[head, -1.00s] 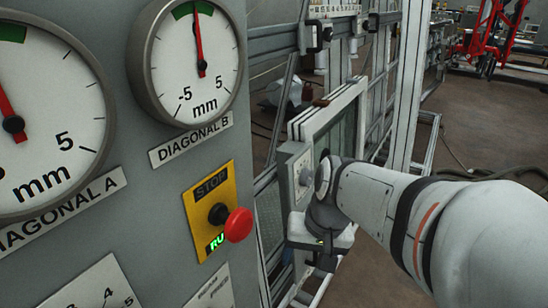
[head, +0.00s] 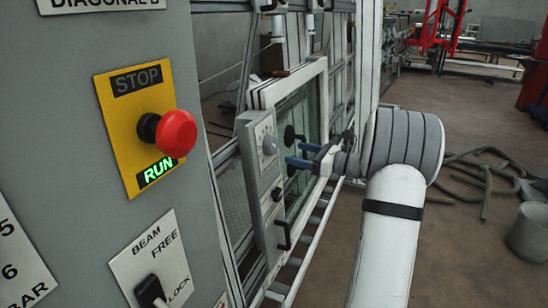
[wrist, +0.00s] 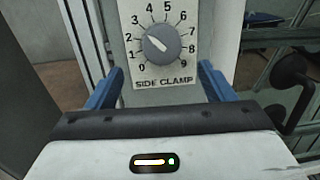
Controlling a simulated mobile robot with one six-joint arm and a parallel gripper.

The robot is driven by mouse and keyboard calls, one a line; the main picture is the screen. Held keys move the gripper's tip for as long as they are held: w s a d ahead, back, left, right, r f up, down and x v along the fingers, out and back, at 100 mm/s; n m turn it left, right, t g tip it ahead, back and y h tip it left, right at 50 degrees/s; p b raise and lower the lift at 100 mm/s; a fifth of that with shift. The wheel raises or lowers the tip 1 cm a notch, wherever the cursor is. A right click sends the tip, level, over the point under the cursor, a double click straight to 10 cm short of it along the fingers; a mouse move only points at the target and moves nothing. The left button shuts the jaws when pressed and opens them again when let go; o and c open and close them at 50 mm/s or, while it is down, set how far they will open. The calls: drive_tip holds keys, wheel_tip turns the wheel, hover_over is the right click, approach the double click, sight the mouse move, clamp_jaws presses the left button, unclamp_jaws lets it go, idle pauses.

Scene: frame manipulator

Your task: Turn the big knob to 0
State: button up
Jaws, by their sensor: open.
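A round grey knob (wrist: 162,44) sits on a white plate marked SIDE CLAMP (wrist: 166,82), numbered 0 to 9. Its white mark points up and left, near the 2. The same knob (head: 269,145) shows small on a grey box at the frame in the head view. My gripper (head: 299,155) faces the box, to the right of the knob and apart from it. In the wrist view, the blue fingers of my gripper (wrist: 160,85) are spread wide, with nothing between them. The knob appears beyond them, slightly above the gap.
A grey panel at left holds a red stop button (head: 177,133), a lit RUN sign (head: 158,172) and a BEAM FREE/LOCK switch (head: 150,290). Black handles (head: 283,235) stick out near the box. Hoses (head: 480,170) and a bucket (head: 529,232) lie on the floor at right.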

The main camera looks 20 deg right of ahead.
sight(275, 147)
drive_tip(key=b+x, duration=0.1)
drive_tip(key=x, duration=0.6)
drive_tip(key=shift+w+a, duration=0.1)
drive_tip(key=shift+w, duration=0.2)
drive_tip(key=shift+c, duration=0.4)
